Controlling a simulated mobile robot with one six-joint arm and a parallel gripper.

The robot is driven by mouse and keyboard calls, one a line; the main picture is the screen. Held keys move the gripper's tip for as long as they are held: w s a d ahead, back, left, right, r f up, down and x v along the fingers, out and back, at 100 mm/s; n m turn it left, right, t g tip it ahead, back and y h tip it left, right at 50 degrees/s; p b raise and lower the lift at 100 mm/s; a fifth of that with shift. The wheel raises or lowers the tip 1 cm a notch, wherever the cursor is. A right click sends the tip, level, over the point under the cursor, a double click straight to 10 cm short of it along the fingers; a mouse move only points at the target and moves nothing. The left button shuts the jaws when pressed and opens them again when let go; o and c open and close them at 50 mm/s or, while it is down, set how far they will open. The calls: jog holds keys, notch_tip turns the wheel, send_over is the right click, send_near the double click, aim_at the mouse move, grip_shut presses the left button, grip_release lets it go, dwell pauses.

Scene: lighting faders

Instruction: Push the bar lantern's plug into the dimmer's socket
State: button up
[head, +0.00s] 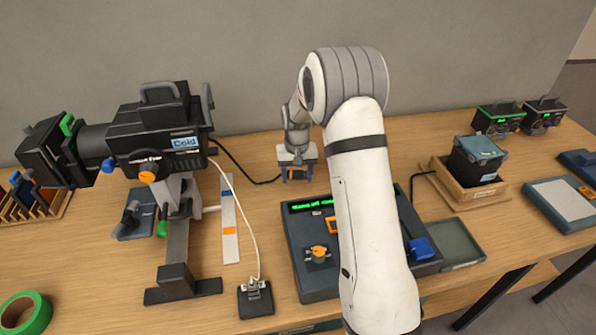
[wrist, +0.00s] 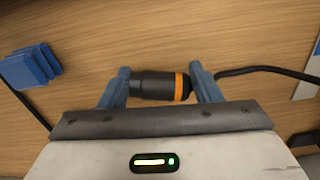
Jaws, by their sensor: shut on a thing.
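A black plug with an orange band (wrist: 160,86) lies crosswise between the two blue fingers of my gripper (wrist: 163,87) in the wrist view. The fingers are shut on its two ends. A black cable (wrist: 265,72) leaves its banded end to the right. In the head view my gripper (head: 297,172) is low over the table behind the console, and the cable (head: 238,166) runs to it from the black lantern (head: 155,135) labelled "Cold". The plug is hard to make out there. I cannot identify the dimmer's socket; my arm hides part of the table.
A dark console (head: 305,260) with a green display is partly behind my arm. A wooden tray (head: 460,195) holds a dark box. Two black units (head: 498,120) (head: 543,116) stand at the back right. A blue block (wrist: 28,66) with a cable is left in the wrist view.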

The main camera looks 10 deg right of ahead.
jog(key=shift+f, duration=0.55)
jog(key=o, duration=1.4)
